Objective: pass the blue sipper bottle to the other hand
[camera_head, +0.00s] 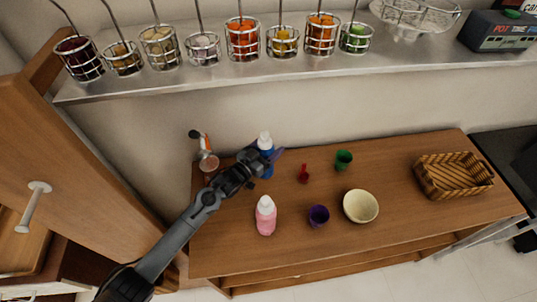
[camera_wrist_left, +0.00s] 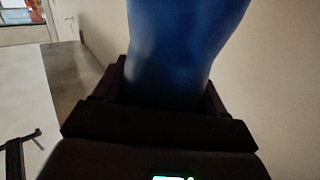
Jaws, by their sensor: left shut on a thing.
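The blue sipper bottle (camera_head: 267,157) has a white top and is upright near the back left of the wooden table. My left gripper (camera_head: 259,164) is at its side, shut on it. In the left wrist view the blue bottle (camera_wrist_left: 182,45) fills the upper middle, between the dark fingers of my left gripper (camera_wrist_left: 165,90). The bottle's lower part is partly hidden by the gripper. I cannot tell whether its base touches the table. My right gripper is in neither view.
A pink bottle (camera_head: 266,216), purple cup (camera_head: 318,216), cream bowl (camera_head: 361,206), small red item (camera_head: 303,174), green cup (camera_head: 343,160) and wicker basket (camera_head: 454,175) stand on the table (camera_head: 410,225). A shelf (camera_head: 300,68) with several wire-caged jars runs above. A cabinet door (camera_head: 70,150) stands left.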

